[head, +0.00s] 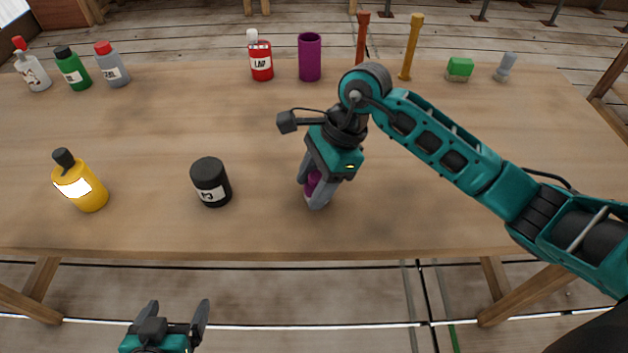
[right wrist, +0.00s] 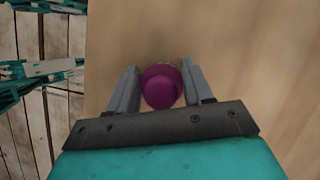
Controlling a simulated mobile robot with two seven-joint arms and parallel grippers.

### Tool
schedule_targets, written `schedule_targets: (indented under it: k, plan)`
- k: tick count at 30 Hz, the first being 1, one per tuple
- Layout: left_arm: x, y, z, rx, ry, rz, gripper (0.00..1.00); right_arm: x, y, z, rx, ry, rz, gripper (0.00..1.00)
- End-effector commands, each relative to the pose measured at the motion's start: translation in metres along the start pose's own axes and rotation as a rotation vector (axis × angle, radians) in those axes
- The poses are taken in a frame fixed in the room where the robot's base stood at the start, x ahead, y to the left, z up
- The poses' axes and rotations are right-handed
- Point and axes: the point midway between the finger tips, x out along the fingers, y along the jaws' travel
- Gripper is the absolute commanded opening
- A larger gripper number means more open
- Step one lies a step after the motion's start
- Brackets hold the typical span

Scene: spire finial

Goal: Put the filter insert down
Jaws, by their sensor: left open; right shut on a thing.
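The filter insert appears to be the small purple piece (head: 312,183) between the fingers of my right gripper (head: 312,198). In the right wrist view the piece (right wrist: 161,87) looks round and sits between both fingers (right wrist: 161,88). My right gripper is shut on it, low over the front middle of the table (head: 420,215). The fingers hide much of the piece, and I cannot tell whether it touches the tabletop. My left gripper (head: 178,318) is open and empty, in front of the table's front edge.
A black jar (head: 211,183) stands left of my right gripper, and a yellow bottle (head: 80,182) is farther left. A purple cylinder (head: 310,57) and a red bottle (head: 260,56) stand at the back. The tabletop right of the gripper is clear.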

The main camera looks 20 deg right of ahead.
Motion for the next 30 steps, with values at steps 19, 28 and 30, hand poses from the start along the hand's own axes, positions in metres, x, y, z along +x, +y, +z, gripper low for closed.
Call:
schedule_targets:
  k: [19,28,30]
  plan:
    - [0.001,0.001,-0.001,0.000,0.004,0.004,0.90,0.002,0.000,-0.001,0.000,0.000,0.001,0.76]
    - [-0.001,0.000,-0.004,0.002,0.008,0.001,0.90,-0.031,-0.001,0.000,-0.001,0.003,-0.005,0.76]
    - [-0.001,0.000,-0.004,0.003,0.007,0.000,0.90,-0.047,-0.002,-0.001,0.000,0.003,-0.006,0.76]
